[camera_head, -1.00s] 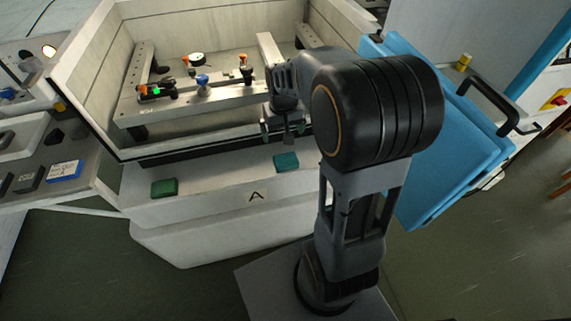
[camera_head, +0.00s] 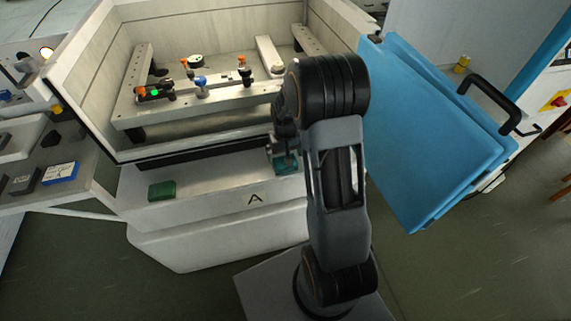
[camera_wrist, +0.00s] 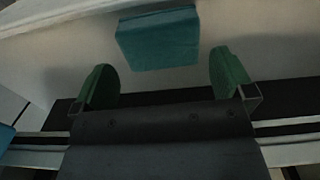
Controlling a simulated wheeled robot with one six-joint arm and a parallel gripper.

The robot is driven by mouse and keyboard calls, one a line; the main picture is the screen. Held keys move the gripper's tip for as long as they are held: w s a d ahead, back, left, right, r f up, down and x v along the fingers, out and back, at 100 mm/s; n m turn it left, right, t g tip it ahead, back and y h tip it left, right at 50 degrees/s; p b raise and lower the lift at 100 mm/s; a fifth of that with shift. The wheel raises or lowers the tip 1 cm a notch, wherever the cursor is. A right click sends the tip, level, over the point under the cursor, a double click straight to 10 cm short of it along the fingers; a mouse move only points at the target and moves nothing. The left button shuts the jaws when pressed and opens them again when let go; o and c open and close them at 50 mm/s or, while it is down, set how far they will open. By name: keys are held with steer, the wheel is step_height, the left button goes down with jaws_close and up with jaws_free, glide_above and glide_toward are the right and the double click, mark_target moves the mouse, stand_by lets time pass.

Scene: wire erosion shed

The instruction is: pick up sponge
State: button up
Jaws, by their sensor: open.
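A teal sponge-like block (camera_head: 289,168) lies on the pale front ledge, partly hidden by my gripper (camera_head: 283,157) in the head view. In the wrist view the teal block (camera_wrist: 158,40) lies just beyond my fingertips, roughly in line with the gap between them. My gripper (camera_wrist: 165,78) is open, with its two green-padded fingers apart and nothing held between them. A second, darker green block (camera_head: 162,190) lies farther left on the same ledge. I cannot tell for sure which block is the sponge.
The pale ledge (camera_head: 215,195) is clear between the two blocks and bears a letter A. Behind it stands an open machine tank (camera_head: 85,75) with a fixture frame and small clamps. A blue door panel (camera_head: 430,130) stands to the right.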

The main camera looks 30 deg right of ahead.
steer(key=shift+s+f, duration=0.1)
steer(key=shift+f, duration=2.3)
steer(key=c, duration=0.6)
